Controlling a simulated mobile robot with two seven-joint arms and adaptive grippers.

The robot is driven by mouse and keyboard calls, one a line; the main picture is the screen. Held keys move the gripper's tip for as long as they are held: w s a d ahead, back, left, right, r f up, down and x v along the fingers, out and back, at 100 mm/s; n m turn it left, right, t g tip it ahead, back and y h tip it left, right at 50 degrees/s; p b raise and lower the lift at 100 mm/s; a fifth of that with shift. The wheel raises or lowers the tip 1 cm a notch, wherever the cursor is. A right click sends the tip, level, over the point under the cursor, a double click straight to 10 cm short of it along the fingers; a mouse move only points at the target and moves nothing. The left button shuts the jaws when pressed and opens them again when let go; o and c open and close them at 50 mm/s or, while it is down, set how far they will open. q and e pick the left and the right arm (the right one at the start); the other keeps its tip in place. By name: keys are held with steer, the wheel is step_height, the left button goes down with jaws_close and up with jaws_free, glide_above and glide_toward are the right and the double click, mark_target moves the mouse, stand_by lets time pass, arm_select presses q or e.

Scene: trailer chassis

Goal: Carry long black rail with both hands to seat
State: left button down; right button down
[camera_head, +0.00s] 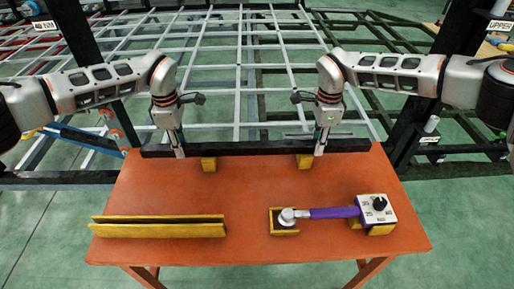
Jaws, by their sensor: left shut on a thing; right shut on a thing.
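The long black rail (255,148) lies level across the back of the orange table (255,187), seen in the head view. My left gripper (180,152) is shut on the rail towards its left end. My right gripper (319,150) is shut on it towards its right end. Two yellow blocks, a left one (209,164) and a right one (304,161), show just below the rail's front edge. I cannot tell whether the rail touches them. The parts of the rail behind the fingers are hidden.
A yellow slotted holder (158,227) lies at the table's front left. A purple-handled tool (334,212) rests in a yellow cradle (285,232), beside a white box with a black knob (377,209). Behind the table stands a grey and dark bar frame (240,75). The table's middle is clear.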

arm_select(q)
steer(key=shift+w+r, duration=0.1)
steer(key=shift+r, duration=0.15)
arm_select(e)
steer(key=shift+w+r, duration=0.1)
steer(key=shift+r, duration=0.15)
